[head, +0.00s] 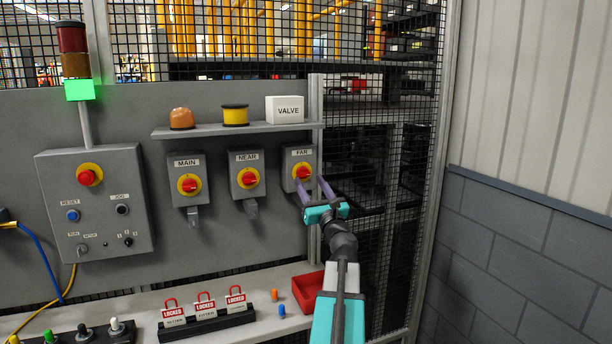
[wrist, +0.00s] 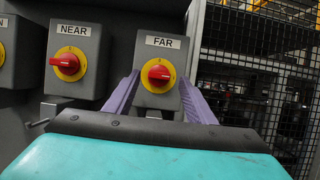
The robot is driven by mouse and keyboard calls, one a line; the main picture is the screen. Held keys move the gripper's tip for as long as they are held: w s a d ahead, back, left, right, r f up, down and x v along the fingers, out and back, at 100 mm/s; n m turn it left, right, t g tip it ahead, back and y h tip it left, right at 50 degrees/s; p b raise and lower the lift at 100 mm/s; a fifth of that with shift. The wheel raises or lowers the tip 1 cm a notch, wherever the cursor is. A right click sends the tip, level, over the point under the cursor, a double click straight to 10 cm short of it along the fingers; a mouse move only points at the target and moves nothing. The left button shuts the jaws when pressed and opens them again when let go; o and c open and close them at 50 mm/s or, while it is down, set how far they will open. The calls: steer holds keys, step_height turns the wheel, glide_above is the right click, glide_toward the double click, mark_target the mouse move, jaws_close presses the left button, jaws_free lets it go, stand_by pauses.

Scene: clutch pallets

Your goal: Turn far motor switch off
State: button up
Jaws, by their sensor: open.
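The far motor switch (head: 302,172) is a red knob on a yellow disc, on a grey box labelled FAR. It also shows in the wrist view (wrist: 159,75), where its red handle lies roughly horizontal. My gripper (head: 311,186) is open and empty in front of the lower part of the FAR box. In the wrist view, its two purple fingers (wrist: 160,80) stand on either side of the box front, with the knob between them. The knob looks apart from both fingers; the remaining depth to it is hard to tell.
The NEAR switch (head: 248,178) and MAIN switch (head: 189,184) sit to the left. A shelf (head: 235,130) with a VALVE box (head: 285,109) is above. A red tray (head: 308,291) and LOCKED tags (head: 204,307) are below. Mesh fence (head: 405,150) stands right.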

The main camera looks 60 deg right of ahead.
mark_target(305, 175)
steer(key=shift+p+x, duration=0.5)
steer(key=shift+x, duration=1.5)
steer(key=shift+w, duration=0.1)
steer(key=shift+f, duration=0.1)
steer(key=c, duration=1)
